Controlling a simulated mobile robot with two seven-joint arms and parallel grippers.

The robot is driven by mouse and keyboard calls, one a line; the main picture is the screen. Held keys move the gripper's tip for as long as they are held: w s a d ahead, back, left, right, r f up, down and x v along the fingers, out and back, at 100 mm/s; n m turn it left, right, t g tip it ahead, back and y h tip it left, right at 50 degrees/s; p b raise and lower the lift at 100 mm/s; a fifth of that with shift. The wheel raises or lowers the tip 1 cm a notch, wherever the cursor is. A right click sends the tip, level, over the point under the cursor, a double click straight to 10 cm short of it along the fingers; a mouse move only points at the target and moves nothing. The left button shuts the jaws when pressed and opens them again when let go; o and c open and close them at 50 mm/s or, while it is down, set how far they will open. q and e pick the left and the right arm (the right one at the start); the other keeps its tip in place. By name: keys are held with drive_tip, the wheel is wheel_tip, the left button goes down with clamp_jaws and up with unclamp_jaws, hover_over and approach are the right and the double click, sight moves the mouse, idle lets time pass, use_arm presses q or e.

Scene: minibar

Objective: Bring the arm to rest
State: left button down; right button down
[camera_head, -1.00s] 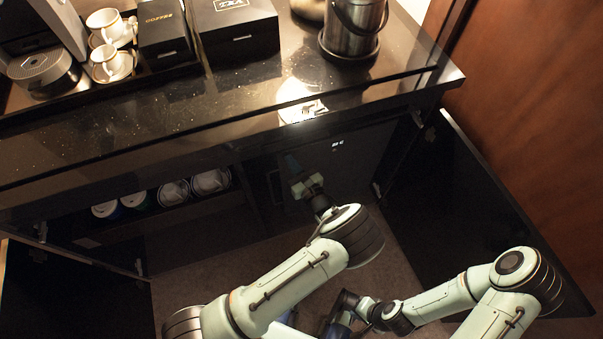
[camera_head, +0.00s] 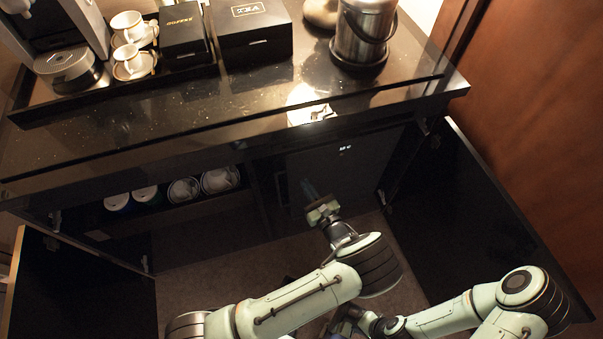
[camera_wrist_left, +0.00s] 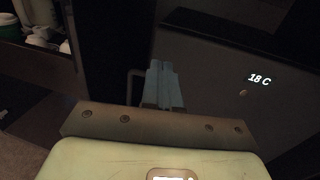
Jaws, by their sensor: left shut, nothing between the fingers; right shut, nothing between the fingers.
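My left gripper (camera_head: 310,190) is in front of the dark fridge door (camera_head: 352,165) inside the open cabinet. Its fingers are together and hold nothing. In the left wrist view the closed fingertips (camera_wrist_left: 162,84) point at the fridge front beside its handle (camera_wrist_left: 133,84); I cannot tell whether they touch. The fridge display (camera_wrist_left: 259,79) reads 18 C, and the fridge looks shut. My right arm (camera_head: 455,315) is folded low at the right. Its gripper is not clearly visible, cut off at the bottom edge or hidden behind the left arm.
The open right cabinet door (camera_head: 470,220) stands close to my right arm. The open left door (camera_head: 75,285) is at lower left. Cups and cans (camera_head: 185,190) sit on the cabinet shelf. The countertop (camera_head: 220,105) overhangs, carrying a tea box (camera_head: 250,35) and ice bucket (camera_head: 362,35).

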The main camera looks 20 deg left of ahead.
use_arm(q)
drive_tip(key=shift+s+a+v, duration=0.1)
drive_tip(key=shift+s+v, duration=0.05)
drive_tip(key=shift+v, duration=0.7)
drive_tip(key=shift+s+a+v, duration=0.1)
drive_tip(key=shift+v, duration=0.8)
drive_tip(key=shift+s+a+v, duration=0.1)
drive_tip(key=shift+s+v, duration=0.05)
drive_tip(key=shift+v, duration=0.7)
drive_tip(key=shift+a+f, duration=0.1)
